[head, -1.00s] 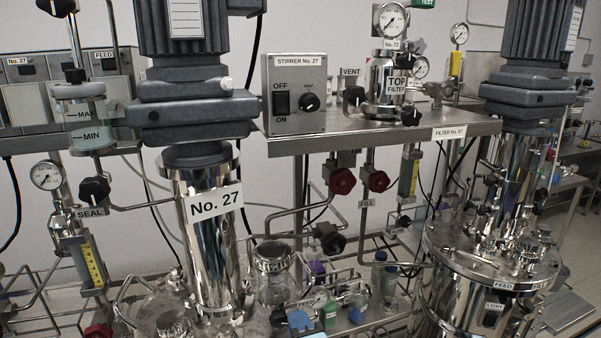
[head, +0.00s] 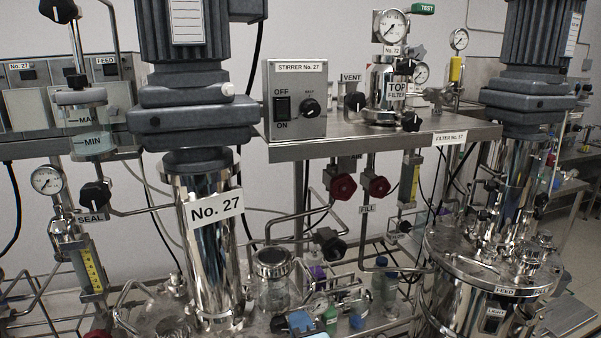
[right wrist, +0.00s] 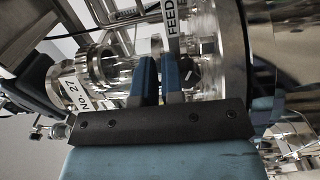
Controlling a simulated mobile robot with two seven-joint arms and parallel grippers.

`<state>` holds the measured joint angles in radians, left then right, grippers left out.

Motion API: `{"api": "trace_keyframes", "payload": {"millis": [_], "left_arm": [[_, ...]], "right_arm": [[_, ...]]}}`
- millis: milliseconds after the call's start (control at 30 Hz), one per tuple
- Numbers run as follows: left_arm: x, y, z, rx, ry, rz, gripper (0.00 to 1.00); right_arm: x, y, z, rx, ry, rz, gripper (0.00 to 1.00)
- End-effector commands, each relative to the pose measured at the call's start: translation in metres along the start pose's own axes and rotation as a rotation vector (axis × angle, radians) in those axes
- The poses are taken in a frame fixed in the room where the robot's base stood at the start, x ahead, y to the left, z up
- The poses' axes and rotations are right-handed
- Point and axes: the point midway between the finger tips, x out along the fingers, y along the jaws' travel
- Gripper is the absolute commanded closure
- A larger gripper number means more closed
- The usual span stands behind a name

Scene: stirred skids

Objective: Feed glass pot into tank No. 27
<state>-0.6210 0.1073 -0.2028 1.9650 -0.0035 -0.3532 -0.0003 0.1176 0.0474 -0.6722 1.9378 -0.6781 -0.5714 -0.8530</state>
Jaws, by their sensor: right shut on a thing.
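The glass pot (head: 272,291), a clear jar with a metal collar, stands upright just right of the steel column labelled No. 27 (head: 212,265). My right gripper (head: 300,322) is at the bottom edge of the head view, below and right of the pot. Its blue fingers (right wrist: 158,75) are nearly together on a thin part below the pot, apparently the feed valve handle, mostly hidden between them. A FEED label (right wrist: 172,18) is close beyond the fingertips. My left gripper is not in view.
The shiny lid of tank No. 27 (head: 160,318) spreads around the column. Pipes and a black valve knob (head: 329,242) crowd behind the pot. Several small bottles (head: 384,284) stand right of my gripper. A second tank (head: 490,270) stands at the right.

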Motion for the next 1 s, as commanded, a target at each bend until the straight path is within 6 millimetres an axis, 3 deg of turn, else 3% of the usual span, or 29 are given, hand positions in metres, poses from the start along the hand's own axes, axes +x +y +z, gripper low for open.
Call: {"api": "trace_keyframes", "payload": {"millis": [133,533,867,1000], "left_arm": [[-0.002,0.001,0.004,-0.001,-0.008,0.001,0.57],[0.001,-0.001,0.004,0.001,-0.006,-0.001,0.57],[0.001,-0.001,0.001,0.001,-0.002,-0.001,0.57],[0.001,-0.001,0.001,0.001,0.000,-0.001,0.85]], "right_arm": [[-0.004,0.004,0.005,-0.004,-0.007,0.007,1.00],[-0.052,-0.002,0.003,-0.007,-0.005,-0.003,1.00],[-0.059,-0.002,0.003,-0.007,-0.005,-0.004,1.00],[-0.061,-0.006,0.007,0.017,-0.015,-0.021,1.00]]}}
